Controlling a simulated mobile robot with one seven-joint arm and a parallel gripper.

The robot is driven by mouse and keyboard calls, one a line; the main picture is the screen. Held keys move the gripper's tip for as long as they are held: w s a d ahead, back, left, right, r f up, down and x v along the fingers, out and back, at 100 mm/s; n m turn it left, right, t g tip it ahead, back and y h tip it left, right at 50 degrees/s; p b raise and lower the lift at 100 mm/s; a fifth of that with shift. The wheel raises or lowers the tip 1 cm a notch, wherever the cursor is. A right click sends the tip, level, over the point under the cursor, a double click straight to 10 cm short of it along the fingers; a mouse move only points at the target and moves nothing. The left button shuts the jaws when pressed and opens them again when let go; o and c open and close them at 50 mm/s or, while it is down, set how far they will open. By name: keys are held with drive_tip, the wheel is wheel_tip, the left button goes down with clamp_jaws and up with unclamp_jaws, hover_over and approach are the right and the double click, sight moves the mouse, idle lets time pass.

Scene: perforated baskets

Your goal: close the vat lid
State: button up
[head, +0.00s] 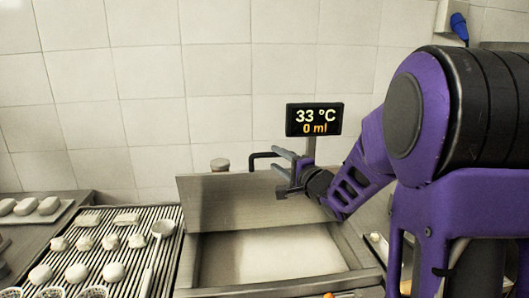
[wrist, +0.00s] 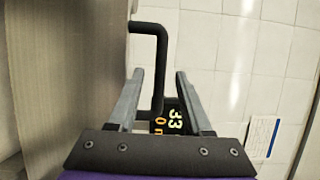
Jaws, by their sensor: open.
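The vat (head: 190,262) is a steel basin holding a pale, level content. Its lid (head: 230,203) stands raised and steeply tilted at the back of the basin. A black bar handle (head: 262,156) sticks out at the lid's upper right. My gripper (head: 276,161) is open beside this handle. In the wrist view, the handle (wrist: 161,55) runs between the two spread fingers of my gripper (wrist: 160,75), with gaps to both. The lid's flat face (wrist: 65,80) fills the left of that view. Whether a finger touches the handle cannot be told.
A display (head: 314,119) reading 33 °C and 0 ml stands on a post behind the vat. A ribbed drain table (head: 120,228) with several white lumps and a ladle (head: 162,230) is at the left. A tiled wall (head: 150,90) closes off the back.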

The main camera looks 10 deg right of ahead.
drive_tip(key=x, duration=0.7)
drive_tip(key=shift+w, duration=0.1)
clamp_jaws()
idle(1.2)
